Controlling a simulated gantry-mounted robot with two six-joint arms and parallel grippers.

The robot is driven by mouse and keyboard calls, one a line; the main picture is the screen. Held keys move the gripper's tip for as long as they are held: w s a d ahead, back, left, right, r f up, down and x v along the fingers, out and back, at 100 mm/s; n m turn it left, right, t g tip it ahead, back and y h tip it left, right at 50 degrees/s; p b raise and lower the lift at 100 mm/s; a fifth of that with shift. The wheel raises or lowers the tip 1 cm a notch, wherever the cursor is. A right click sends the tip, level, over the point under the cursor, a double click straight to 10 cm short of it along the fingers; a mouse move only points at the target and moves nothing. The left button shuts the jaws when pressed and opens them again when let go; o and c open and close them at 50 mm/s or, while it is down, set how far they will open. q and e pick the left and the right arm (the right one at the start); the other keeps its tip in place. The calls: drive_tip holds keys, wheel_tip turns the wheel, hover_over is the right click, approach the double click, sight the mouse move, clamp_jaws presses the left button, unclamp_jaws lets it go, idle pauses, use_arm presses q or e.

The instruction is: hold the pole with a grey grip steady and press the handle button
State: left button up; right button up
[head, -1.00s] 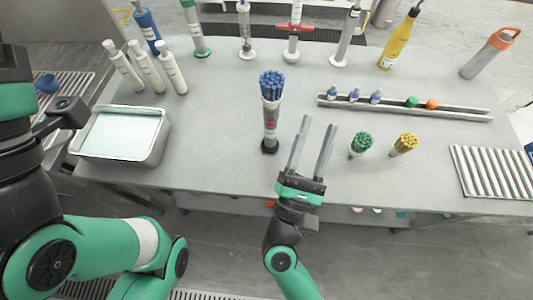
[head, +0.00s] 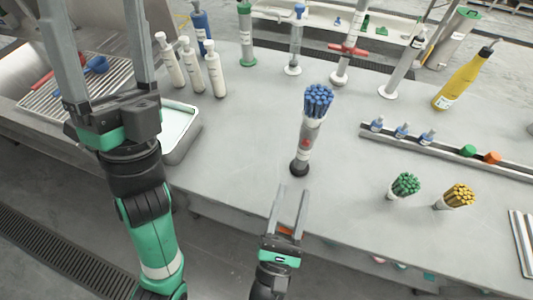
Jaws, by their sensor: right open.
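Several upright poles stand on white or green feet at the back of the table in the head view. The one with a grey shaft (head: 405,66) stands furthest right on a white foot and looks most like the pole with a grey grip. Its handle button is too small to make out. My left gripper (head: 92,12) is open and empty at the upper left, large in view, far left of that pole. My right gripper (head: 291,191) is open and empty at the table's front edge, below the holder of blue sticks (head: 306,140) and well short of the poles.
White pump bottles (head: 192,65) stand left, beside a metal tray (head: 188,140). A yellow bottle (head: 462,78) and a rail (head: 455,153) are right. The centre table is mostly clear.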

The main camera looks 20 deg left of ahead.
sight(298, 154)
use_arm(q)
drive_tip(key=w+d+f+m+g+h, duration=0.3)
drive_tip(key=d+f+m+g+h, duration=0.2)
drive_tip(key=f+m+h, duration=0.45)
drive_tip(key=w+d+f+m+g+h, duration=0.2)
drive_tip(key=d+f+m+g+h, duration=0.3)
drive_tip(key=m, duration=0.7)
drive_tip(key=d+f+m+g+y, duration=0.1)
drive_tip(key=f+m+g, duration=0.1)
drive_tip(key=f, duration=0.5)
drive_tip(key=d+f+m+g+y, duration=0.1)
drive_tip(key=f+m+g, duration=0.1)
drive_tip(key=f, duration=0.5)
drive_tip(key=w+d+f+m+g+y, duration=0.1)
drive_tip(key=f+m+g, duration=0.1)
drive_tip(key=f, duration=0.5)
drive_tip(key=shift+f+g, duration=0.4)
drive_tip(key=shift+g, duration=0.4)
drive_tip(key=x, duration=1.2)
drive_tip(key=shift+r, duration=0.15)
drive_tip(key=shift+s, duration=0.1)
clamp_jaws()
use_arm(e)
clamp_jaws()
